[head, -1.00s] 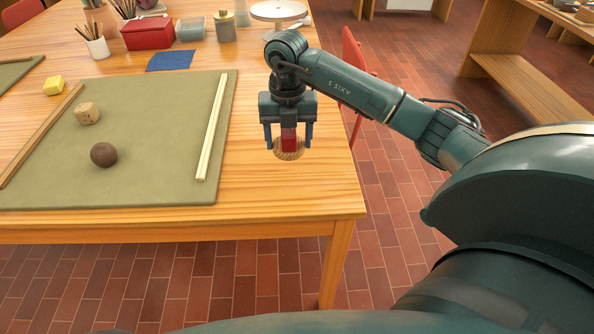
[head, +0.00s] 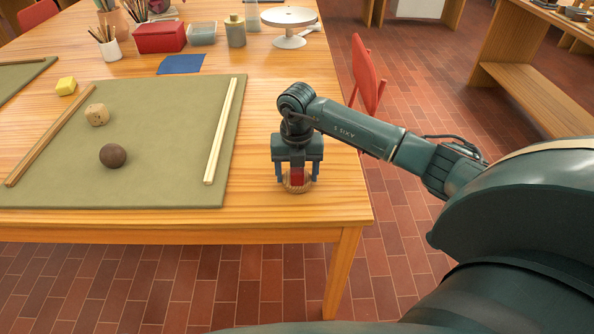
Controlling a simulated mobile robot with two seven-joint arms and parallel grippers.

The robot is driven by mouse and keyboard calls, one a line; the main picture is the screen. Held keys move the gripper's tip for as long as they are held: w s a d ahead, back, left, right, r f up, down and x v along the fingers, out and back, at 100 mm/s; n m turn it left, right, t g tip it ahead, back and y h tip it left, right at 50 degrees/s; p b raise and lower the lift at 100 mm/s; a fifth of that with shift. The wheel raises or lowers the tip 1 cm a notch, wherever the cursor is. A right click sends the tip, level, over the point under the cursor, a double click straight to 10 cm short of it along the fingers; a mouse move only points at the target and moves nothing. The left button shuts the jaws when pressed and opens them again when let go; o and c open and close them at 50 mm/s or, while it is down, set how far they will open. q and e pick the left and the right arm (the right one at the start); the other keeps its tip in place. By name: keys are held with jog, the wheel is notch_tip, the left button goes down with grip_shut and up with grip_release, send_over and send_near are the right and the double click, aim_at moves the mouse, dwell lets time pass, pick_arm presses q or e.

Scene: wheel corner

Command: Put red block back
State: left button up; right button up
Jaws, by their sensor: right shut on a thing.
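The red block (head: 297,175) is between the fingers of my right gripper (head: 297,181), which points down over the right part of the table, near its front right corner. The gripper is shut on the block. A round, light-brown wooden piece (head: 298,188) shows directly under the block and fingers; I cannot tell whether it is joined to the block or touches the table. The fingers partly hide both. My left gripper is not in view.
The wooden table (head: 262,130) is bare around the gripper. A white turntable (head: 289,18) and red box (head: 160,37) stand farther back.

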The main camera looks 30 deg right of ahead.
jog(key=o, duration=0.9)
